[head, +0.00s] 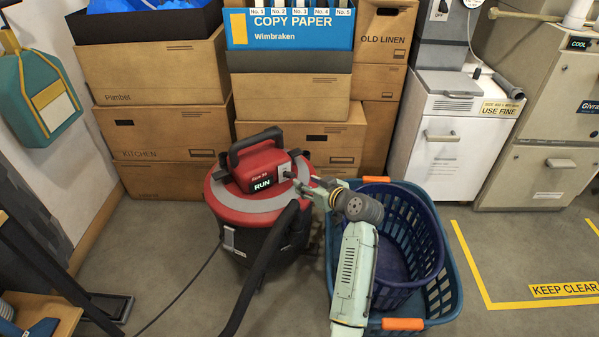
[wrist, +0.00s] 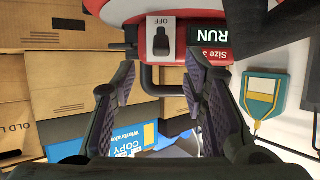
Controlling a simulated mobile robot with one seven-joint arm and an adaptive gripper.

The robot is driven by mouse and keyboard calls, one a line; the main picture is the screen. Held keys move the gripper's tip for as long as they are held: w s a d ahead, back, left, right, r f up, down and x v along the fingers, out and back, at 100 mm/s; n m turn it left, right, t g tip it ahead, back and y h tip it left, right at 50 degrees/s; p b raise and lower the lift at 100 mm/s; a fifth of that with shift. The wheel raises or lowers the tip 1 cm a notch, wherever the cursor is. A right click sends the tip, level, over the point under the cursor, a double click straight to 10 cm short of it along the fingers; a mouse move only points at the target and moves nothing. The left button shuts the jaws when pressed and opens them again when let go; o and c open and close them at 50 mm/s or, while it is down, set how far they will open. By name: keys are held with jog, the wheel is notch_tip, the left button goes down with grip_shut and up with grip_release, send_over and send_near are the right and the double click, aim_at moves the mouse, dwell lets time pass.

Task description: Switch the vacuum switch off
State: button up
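The shop vacuum (head: 215,190) has a red lid, a grey ring and a black handle, and stands on the floor at picture centre. Its lit display (head: 263,184) reads RUN. The vacuum switch (head: 284,172) is a light plate beside the display. In the wrist view the switch plate (wrist: 162,37) carries a black toggle and the word OFF, shown turned over. My gripper (wrist: 160,74) is open and empty, its fingers apart, with the switch beyond the gap between the tips. In the head view my gripper (head: 306,187) is at the lid's right side, close to the switch; contact cannot be told.
A blue laundry basket (head: 447,285) with orange handles stands right of the vacuum, below my arm. Cardboard boxes (head: 165,134) are stacked behind. A black hose (head: 255,275) hangs down the vacuum's front.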

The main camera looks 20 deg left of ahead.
aim_at(293, 177)
jog(key=x, duration=1)
jog(key=shift+a+r+p, duration=0.1)
jog(key=shift+p, duration=0.2)
jog(key=shift+c, duration=0.4)
grip_shut()
